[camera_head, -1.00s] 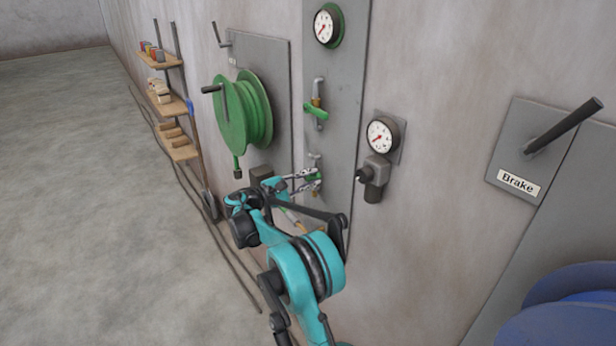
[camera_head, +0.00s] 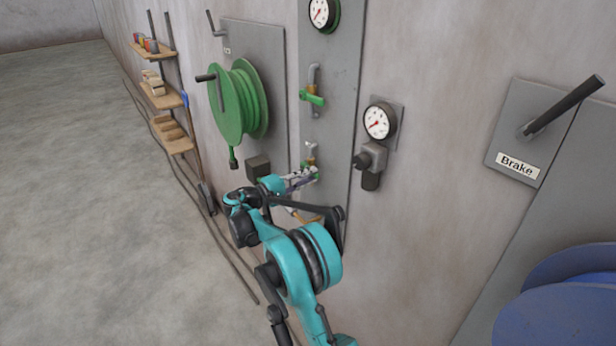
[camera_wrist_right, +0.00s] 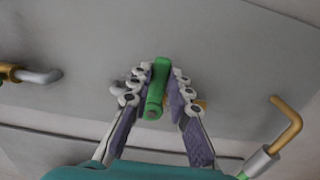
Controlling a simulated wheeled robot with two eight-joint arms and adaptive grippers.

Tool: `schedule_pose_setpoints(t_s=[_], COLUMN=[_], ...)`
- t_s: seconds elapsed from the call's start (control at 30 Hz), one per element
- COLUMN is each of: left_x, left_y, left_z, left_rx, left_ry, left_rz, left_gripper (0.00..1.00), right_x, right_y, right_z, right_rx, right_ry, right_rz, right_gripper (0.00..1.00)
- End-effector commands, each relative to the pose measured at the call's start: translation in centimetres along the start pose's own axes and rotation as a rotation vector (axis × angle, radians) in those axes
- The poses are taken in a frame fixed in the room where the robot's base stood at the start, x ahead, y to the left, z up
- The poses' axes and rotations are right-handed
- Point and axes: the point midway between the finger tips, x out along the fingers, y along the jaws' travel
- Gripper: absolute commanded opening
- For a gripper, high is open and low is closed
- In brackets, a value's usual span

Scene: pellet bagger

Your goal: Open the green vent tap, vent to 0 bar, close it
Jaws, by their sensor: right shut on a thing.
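The lower green tap handle (camera_wrist_right: 158,85) shows lengthwise between the fingers of my right gripper (camera_wrist_right: 157,92) in the right wrist view. The gripper is shut on this handle. In the head view my right gripper (camera_head: 302,178) is at the lower tap on the grey wall panel (camera_head: 338,130) and mostly hides it. Another tap with a green handle (camera_head: 313,100) sits above it, its handle sticking out from the panel. A round gauge with a green rim (camera_head: 322,13) is at the panel's top; its reading is too small to tell. My left gripper is out of view.
A second gauge (camera_head: 379,122) on a dark fitting is right of the panel. A green hose reel (camera_head: 240,105) and a dark box (camera_head: 258,168) are to the left. A brake lever (camera_head: 562,106) is at right. A brass elbow pipe (camera_wrist_right: 290,122) is beside my gripper.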

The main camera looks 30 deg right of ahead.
Motion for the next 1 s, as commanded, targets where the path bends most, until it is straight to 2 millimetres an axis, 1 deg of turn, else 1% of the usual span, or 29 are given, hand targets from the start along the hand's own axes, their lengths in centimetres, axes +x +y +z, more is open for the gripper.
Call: schedule_pose_setpoints(t_s=[0.37, 0.4, 0.47, 0.5, 0.73, 0.83, 0.97, 1.0], left_x=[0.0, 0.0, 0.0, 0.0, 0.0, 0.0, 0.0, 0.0], left_y=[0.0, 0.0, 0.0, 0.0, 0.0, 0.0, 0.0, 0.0], left_z=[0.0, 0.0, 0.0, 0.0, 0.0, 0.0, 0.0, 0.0], left_rx=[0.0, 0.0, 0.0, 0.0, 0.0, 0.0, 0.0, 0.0], left_ry=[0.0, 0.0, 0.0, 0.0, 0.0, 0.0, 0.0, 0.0], left_rz=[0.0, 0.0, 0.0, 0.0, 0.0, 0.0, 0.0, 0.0], left_gripper=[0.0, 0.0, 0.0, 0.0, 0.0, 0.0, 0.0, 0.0], right_x=[0.0, 0.0, 0.0, 0.0, 0.0, -0.3, -2.0, -2.8], right_y=[-0.1, -0.2, -0.2, -0.1, -0.1, -0.1, -0.1, -0.1], right_z=[0.0, 0.0, 0.0, 0.0, 0.0, 0.0, -0.1, -0.1], right_rx=[0.007, 0.007, 0.007, 0.007, 0.006, 0.006, 0.006, 0.006], right_ry=[-0.001, -0.001, -0.001, -0.001, 0.0, 0.001, 0.003, 0.003], right_rz=[-0.003, -0.003, -0.003, -0.002, -0.001, -0.001, -0.001, -0.001], right_gripper=[0.0, 0.21, 0.37, 0.4, 0.4, 0.4, 0.4, 0.4])
